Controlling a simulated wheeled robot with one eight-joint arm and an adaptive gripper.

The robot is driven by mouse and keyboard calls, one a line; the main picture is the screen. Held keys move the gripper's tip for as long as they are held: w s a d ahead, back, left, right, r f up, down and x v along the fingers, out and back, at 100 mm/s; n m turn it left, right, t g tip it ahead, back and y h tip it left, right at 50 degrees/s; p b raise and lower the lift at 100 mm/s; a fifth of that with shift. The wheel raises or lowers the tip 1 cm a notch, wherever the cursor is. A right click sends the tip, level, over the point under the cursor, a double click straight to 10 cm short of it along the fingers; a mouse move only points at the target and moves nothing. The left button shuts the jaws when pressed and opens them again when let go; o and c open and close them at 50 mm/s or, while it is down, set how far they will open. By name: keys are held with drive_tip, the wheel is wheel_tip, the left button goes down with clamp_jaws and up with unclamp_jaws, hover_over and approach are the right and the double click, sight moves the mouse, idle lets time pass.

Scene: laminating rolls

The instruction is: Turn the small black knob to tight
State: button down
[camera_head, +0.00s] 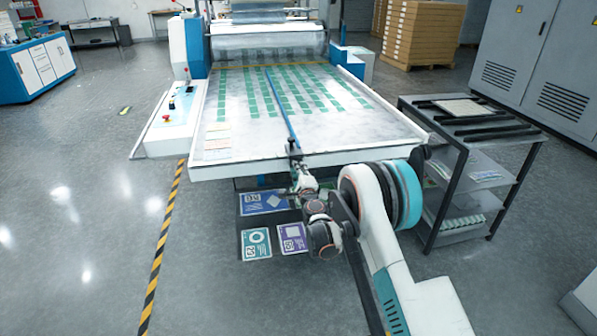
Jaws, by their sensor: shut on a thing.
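My gripper (294,153) is at the front edge of the laminating machine's table (225,158), at the near end of a long blue bar (280,108). It is shut on a small dark piece there, which I take to be the small black knob. The fingers and the knob are both dark and very small in this view, so their outlines blend. The knob's marking and how far it is turned cannot be made out.
A dark cart (462,150) with shelves stands close to the right of the table. A white control box (170,125) with a red button stands at its left. Printed sheets (262,202) lie below the front edge.

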drive_tip(key=c, duration=1.5)
unclamp_jaws()
drive_tip(key=shift+s, duration=0.1)
drive_tip(key=v, duration=1.2)
